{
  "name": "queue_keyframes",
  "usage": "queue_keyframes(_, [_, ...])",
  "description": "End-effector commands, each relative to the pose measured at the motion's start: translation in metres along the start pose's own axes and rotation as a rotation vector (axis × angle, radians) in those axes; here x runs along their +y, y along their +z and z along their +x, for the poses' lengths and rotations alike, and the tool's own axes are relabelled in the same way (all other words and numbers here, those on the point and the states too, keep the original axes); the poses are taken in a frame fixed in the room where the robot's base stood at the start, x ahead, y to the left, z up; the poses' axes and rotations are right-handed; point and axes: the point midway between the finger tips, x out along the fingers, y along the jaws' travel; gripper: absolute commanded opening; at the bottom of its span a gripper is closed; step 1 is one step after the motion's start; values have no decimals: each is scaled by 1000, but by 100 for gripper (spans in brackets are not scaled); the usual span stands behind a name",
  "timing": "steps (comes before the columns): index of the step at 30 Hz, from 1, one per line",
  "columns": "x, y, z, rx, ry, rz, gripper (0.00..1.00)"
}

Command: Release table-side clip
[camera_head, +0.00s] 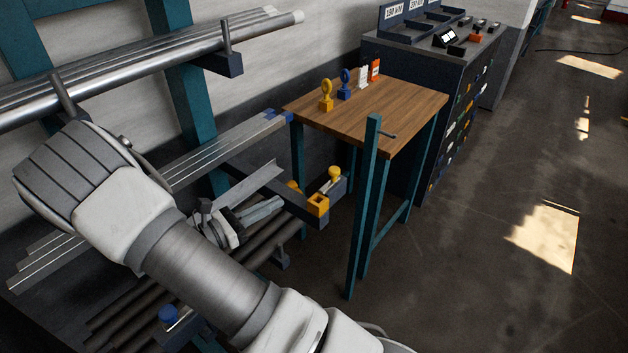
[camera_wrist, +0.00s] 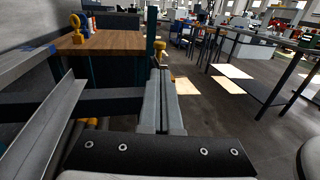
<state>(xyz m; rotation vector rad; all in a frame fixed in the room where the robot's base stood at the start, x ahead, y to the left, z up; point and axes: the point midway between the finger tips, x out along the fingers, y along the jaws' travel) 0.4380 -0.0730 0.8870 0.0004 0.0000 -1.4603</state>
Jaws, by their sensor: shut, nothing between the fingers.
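A yellow-orange clip block (camera_head: 317,205) sits at the end of a dark rack arm near the wooden table. A yellow round knob (camera_head: 334,172) stands just behind it. The knob also shows in the wrist view (camera_wrist: 160,47), straight beyond my fingertips. My gripper (camera_head: 279,203) is shut and empty, with its fingers pointing right toward the clip. In the wrist view its two grey fingers (camera_wrist: 161,72) lie together. A gap appears to remain between the fingertips and the clip in the head view. Another orange piece (camera_head: 293,186) is partly hidden behind an angle bar.
The angle bar (camera_head: 245,185) lies close to my gripper. Metal bars and pipes (camera_head: 150,65) fill the rack at left. The wooden table (camera_head: 375,110) carries small yellow, blue, white and orange items. A teal post (camera_head: 365,190) stands at its front corner. Floor at right is open.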

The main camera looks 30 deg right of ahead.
Motion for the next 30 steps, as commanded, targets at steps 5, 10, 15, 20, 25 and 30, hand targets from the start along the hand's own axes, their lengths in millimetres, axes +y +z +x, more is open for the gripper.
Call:
queue_keyframes(5, [0, 0, 0, -2, 1, -1, 0])
queue_keyframes(10, [0, 0, 1, -1, 0, -1, 0])
queue_keyframes(15, [0, 0, 15, -2, -3, 0, 0])
queue_keyframes(20, [-1, -1, 46, -1, -6, -1, 0])
queue_keyframes(25, [-1, -1, 83, -1, -5, 0, 0])
queue_keyframes(30, [-1, -1, 114, 0, -3, 0, 0])
